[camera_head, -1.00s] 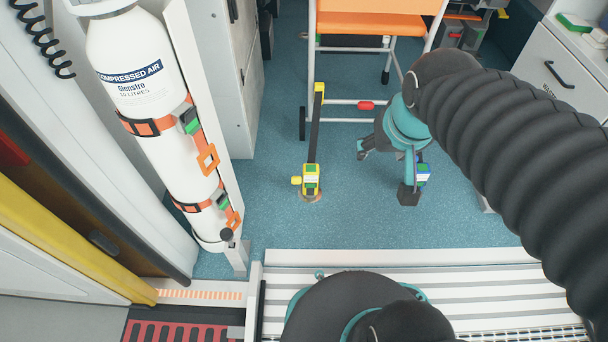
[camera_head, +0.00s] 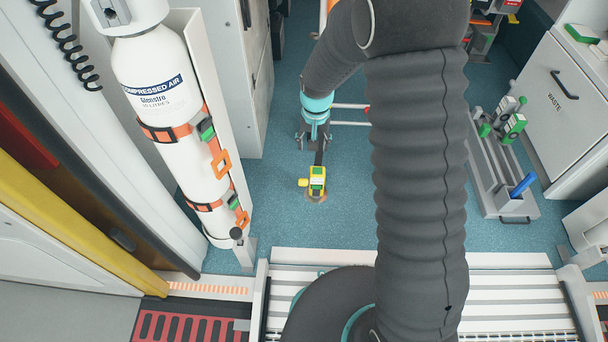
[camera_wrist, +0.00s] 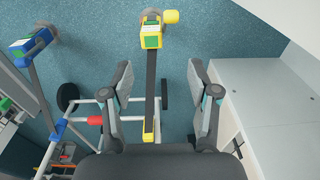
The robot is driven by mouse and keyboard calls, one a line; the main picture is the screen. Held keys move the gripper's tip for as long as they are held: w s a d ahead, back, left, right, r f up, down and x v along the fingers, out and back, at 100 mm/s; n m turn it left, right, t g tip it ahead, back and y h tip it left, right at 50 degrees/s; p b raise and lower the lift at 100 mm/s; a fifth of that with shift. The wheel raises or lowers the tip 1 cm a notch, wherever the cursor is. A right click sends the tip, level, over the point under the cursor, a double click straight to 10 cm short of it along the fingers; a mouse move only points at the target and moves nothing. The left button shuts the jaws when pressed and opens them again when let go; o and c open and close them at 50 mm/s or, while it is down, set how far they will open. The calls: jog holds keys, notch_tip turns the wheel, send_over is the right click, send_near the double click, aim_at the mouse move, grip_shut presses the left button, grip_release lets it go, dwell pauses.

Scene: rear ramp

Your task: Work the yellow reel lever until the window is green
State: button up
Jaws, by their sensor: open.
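The yellow reel (camera_head: 317,180) stands on the blue floor, with a yellow knob (camera_head: 303,182) on its left side that seems to be the lever. In the wrist view the reel (camera_wrist: 151,34) is at the top and the knob (camera_wrist: 171,16) is right of it. A black strap (camera_wrist: 151,85) runs from the reel to a yellow end piece (camera_wrist: 148,131). My gripper (camera_wrist: 160,78) is open and empty, its fingers on either side of the strap in the picture, apart from the reel. Green and white patches show on the reel; I cannot tell which is the window.
A blue reel (camera_wrist: 32,42) with its own strap is at the left in the wrist view, near a wheeled frame with a red sleeve (camera_wrist: 95,120). A compressed air cylinder (camera_head: 170,110) is strapped at the left. A grey rack (camera_head: 502,178) stands at the right.

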send_near(304, 181)
jog(key=shift+g, duration=0.4)
jog(key=f, duration=1.1)
jog(key=shift+w+a, duration=0.15)
jog(key=shift+w, duration=0.25)
jog(key=shift+r, duration=0.1)
grip_shut()
